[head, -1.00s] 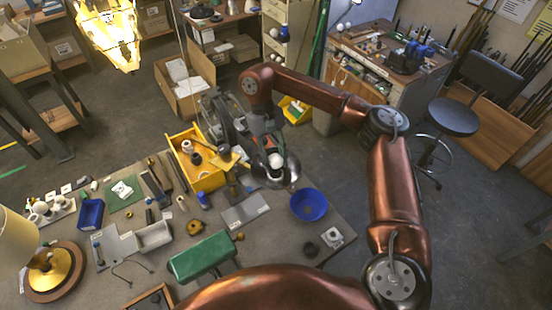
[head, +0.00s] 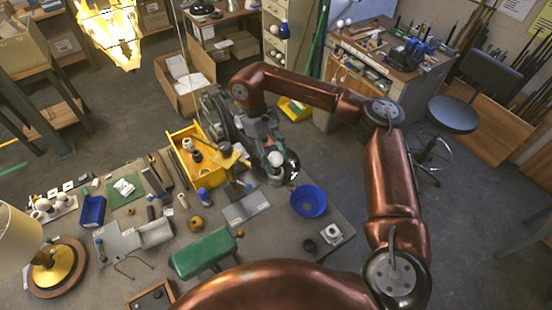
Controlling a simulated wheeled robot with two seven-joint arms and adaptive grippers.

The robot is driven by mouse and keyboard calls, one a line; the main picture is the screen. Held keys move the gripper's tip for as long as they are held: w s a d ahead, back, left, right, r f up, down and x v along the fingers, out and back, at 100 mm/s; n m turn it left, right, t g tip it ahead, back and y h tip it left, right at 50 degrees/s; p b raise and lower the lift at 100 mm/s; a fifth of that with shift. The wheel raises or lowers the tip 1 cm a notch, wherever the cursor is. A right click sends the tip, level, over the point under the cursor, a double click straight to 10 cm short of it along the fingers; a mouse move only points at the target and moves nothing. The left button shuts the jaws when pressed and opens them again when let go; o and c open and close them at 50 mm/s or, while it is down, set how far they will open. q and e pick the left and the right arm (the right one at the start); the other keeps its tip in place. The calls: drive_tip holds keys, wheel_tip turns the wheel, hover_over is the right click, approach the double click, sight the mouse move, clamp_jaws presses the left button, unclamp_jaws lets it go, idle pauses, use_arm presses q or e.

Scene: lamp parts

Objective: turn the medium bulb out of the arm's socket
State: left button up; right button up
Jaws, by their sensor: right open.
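A round white bulb (head: 275,158) shows at the far side of the table, in front of a dark round shade or dish (head: 291,167). I take it for the medium bulb; its socket is hidden by the gripper and cannot be made out. My right gripper (head: 270,168) reaches down right at the bulb from the far side. It is open; the fingertips are small and partly hidden, so I cannot tell whether they touch the glass. A brass-coloured lamp arm piece (head: 229,158) stands just left of the gripper. My left gripper is not in view.
A yellow bin (head: 182,160) stands left of the gripper, a blue bowl (head: 308,201) to its right. A grey plate (head: 245,208) and a green padded block (head: 203,253) lie nearer. A shaded lamp (head: 52,268) stands at the left. Small parts crowd the table's left half.

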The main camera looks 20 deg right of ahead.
drive_tip(key=m+y, duration=0.1)
drive_tip(key=m, duration=0.2)
drive_tip(key=m+y, duration=0.1)
drive_tip(key=m, duration=0.3)
drive_tip(key=shift+y, duration=0.4)
drive_tip(key=c, duration=0.8)
drive_tip(key=shift+n+b, duration=0.45)
drive_tip(key=shift+n, duration=0.05)
drive_tip(key=shift+c, duration=0.2)
drive_tip(key=o, duration=0.3)
drive_tip(key=c, duration=0.3)
